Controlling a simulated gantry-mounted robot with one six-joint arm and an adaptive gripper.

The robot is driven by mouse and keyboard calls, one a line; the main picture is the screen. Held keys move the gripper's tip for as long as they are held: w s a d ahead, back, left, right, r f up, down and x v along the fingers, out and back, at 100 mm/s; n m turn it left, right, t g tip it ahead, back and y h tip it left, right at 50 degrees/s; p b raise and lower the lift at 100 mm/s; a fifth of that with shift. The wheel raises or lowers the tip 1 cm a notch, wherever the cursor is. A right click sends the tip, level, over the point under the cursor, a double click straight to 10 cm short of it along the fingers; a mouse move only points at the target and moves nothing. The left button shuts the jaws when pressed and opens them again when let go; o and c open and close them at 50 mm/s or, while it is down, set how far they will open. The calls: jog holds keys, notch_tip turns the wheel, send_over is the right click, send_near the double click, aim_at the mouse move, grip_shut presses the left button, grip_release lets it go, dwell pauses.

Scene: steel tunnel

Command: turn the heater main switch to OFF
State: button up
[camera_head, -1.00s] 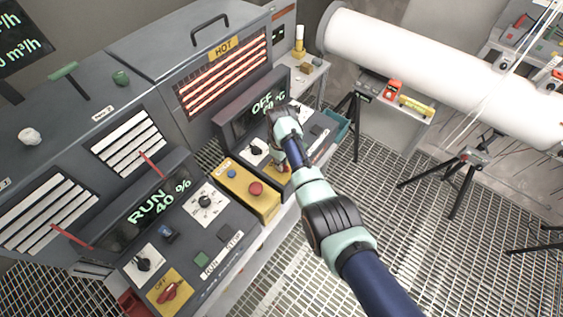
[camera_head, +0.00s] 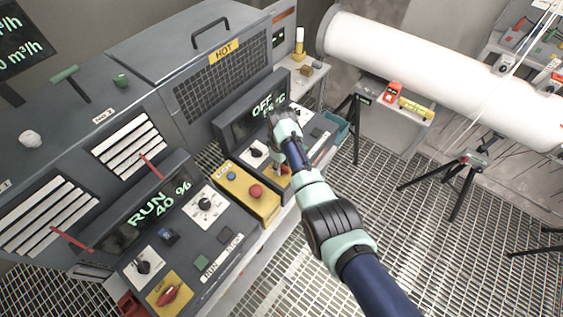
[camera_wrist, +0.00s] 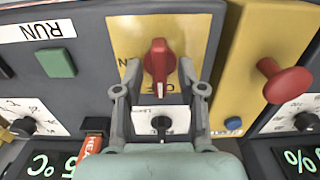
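The heater main switch is a red handle (camera_wrist: 160,57) on a yellow plate (camera_wrist: 190,35) in the wrist view. Its white-marked end points down in that picture, toward the partly covered OFF lettering; ON is at the left. My gripper (camera_wrist: 160,88) is open, one finger on each side of the handle, with gaps to both. In the head view my arm and gripper hide much of the switch and plate (camera_head: 284,170). The heater display (camera_head: 264,106) reads OFF above a temperature. The heater grille (camera_head: 222,82), under the HOT label, is dark.
A red mushroom button (camera_head: 255,191) and a blue button (camera_head: 232,176) sit on the yellow box beside the plate. A black knob (camera_wrist: 161,124) is below the switch in the wrist view. A second panel (camera_head: 209,228) is at the front left.

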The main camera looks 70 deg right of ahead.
aim_at(282, 166)
notch_tip(282, 166, up, 12)
dwell(0.3)
dwell(0.5)
jog(key=w+a+r+n+t+h+p, duration=0.15)
jog(key=w+a, duration=0.25)
jog(key=a, duration=0.4)
jog(key=w+a+r+t+p, duration=0.1)
jog(key=w+a+r+t, duration=0.25)
jog(key=a, duration=0.45)
jog(key=w+a+r+t+h+p, duration=0.1)
jog(key=w+a+t, duration=0.1)
jog(key=w+a, duration=0.5)
jog(key=s+a+r+t, duration=0.2)
jog(key=s+a+r, duration=0.1)
jog(key=a, duration=0.4)
jog(key=s+a+r+t+y+p, duration=0.1)
jog(key=s+a+r+t, duration=0.1)
jog(key=a+r, duration=0.3)
jog(key=s+a+r+n+t+y+p, duration=0.1)
jog(key=s+a+r, duration=0.4)
jog(key=a, duration=0.4)
jog(key=shift+a+t, duration=0.2)
jog(key=shift+t, duration=0.2)
